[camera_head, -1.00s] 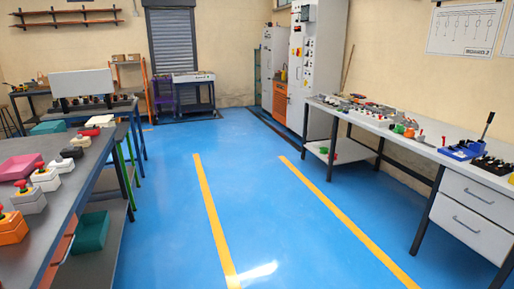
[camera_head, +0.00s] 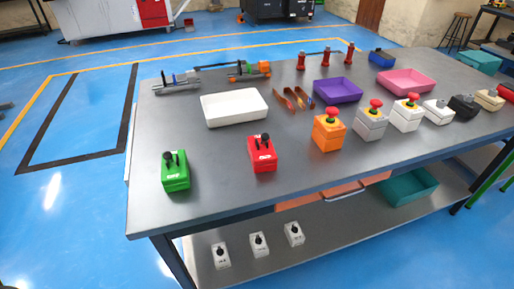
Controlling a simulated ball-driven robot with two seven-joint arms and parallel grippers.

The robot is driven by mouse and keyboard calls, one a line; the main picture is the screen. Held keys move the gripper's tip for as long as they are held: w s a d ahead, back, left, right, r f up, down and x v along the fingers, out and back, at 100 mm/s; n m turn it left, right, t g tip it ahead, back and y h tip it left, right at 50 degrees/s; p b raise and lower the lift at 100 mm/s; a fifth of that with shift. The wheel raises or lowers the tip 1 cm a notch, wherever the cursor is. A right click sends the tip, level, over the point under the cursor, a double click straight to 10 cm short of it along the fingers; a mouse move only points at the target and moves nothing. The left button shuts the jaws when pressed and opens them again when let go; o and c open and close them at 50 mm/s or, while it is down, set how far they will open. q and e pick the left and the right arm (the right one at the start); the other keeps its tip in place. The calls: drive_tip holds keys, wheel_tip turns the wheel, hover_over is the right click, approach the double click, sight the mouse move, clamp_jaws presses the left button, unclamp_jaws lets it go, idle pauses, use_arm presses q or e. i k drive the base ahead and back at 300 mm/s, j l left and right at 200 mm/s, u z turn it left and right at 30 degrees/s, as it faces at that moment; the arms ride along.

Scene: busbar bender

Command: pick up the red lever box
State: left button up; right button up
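The red lever box (camera_head: 262,155) is a small red box with a black lever on top and a pale label on its front. It stands upright near the front edge of the grey workbench (camera_head: 215,158), left of the middle of the bench. A similar green lever box (camera_head: 175,173) stands to its left, near the bench's left end. An orange box (camera_head: 328,132) with a red mushroom button stands to its right. Neither of my grippers is in view.
A white tray (camera_head: 234,108) lies behind the red box. Copper-coloured bent strips (camera_head: 293,98), a purple tray (camera_head: 337,90) and a pink tray (camera_head: 406,81) lie farther right. Several button boxes line the right side. A lower shelf (camera_head: 330,232) holds small switch boxes. Blue floor is clear at left.

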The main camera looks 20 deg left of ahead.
sight(263, 158)
drive_tip(key=i+l+u, duration=0.25)
drive_tip(key=u, duration=0.2)
drive_tip(key=i+l+u, duration=0.15)
drive_tip(key=l+u, duration=0.15)
drive_tip(key=u, duration=0.15)
drive_tip(key=i+l+u, duration=0.15)
drive_tip(key=l+u, duration=0.3)
